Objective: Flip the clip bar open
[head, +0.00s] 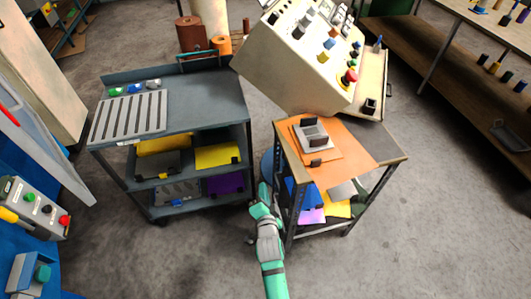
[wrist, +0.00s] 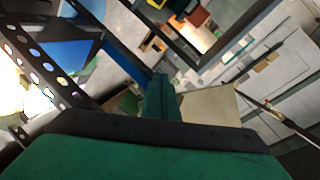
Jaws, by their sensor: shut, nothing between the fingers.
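On the orange-topped stand (head: 371,158) lies an orange board (head: 335,154) with a grey plate (head: 300,139) on it. Dark raised parts (head: 312,127) stand on the plate, and a small dark block sits at its front. One of these may be the clip bar; its position is too small to tell. My gripper shows in the wrist view with its green fingers (wrist: 161,98) together and empty. In the head view my arm reaches up beside the stand's left side, below its top and apart from the plate. The clip parts are not recognisable in the wrist view.
A perforated dark upright (wrist: 35,68) of a frame is close on the left in the wrist view. A grey shelf cart (head: 200,124) stands left of the stand, with a narrow gap between. A beige control console (head: 290,62) stands behind. The floor at front right is clear.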

